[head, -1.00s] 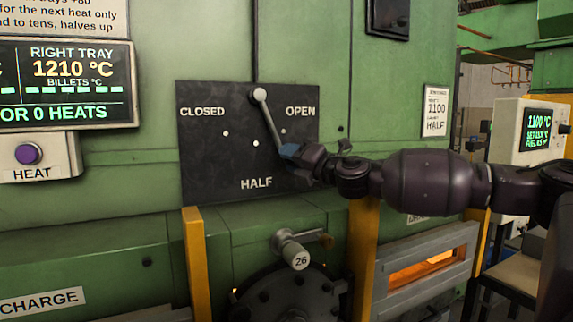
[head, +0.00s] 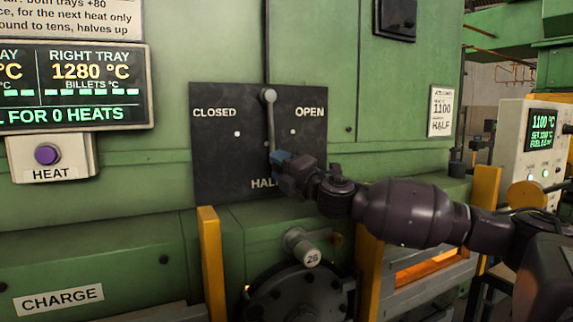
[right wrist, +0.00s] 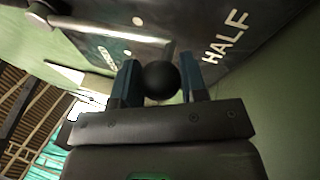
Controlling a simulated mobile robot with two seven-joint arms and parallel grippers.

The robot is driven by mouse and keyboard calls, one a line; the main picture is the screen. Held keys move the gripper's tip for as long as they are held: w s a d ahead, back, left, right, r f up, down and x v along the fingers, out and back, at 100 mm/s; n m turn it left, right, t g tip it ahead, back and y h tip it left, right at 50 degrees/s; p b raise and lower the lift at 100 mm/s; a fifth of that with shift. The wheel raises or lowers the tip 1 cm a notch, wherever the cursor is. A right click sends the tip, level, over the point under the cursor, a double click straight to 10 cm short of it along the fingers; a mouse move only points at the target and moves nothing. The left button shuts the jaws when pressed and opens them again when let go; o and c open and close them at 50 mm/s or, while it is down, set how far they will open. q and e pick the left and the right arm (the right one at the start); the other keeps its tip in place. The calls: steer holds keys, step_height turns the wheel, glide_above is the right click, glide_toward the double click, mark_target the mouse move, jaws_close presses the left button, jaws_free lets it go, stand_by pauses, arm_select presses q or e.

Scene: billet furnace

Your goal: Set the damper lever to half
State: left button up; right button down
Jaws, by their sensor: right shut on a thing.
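The damper lever (head: 271,122) is a grey rod on a dark plate (head: 218,172) marked CLOSED, OPEN and HALF. It pivots at its top and hangs almost straight down, its lower end above the HALF lettering. My right gripper (head: 277,158) is at that lower end and partly covers the word HALF. In the right wrist view, the lever's black ball knob (right wrist: 160,80) sits between the blue fingers of my right gripper (right wrist: 161,83), which is shut on it. My left gripper is not in view.
A HEAT button (head: 47,154) and a display (head: 97,85) are on the left. A notice (head: 441,111) reading 1100 and HALF hangs right of the plate. Yellow posts (head: 211,262) and a round hatch (head: 300,295) stand below. A control box (head: 540,140) is at the far right.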

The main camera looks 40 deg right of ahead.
steer(key=shift+a+r+m, duration=0.1)
steer(key=shift+a+m, duration=0.2)
steer(key=c, duration=0.7)
jaws_free()
steer(key=shift+o, duration=0.2)
steer(key=shift+f+v, duration=0.2)
steer(key=shift+v, duration=1.2)
steer(key=v, duration=0.7)
steer(key=shift+s, duration=0.4)
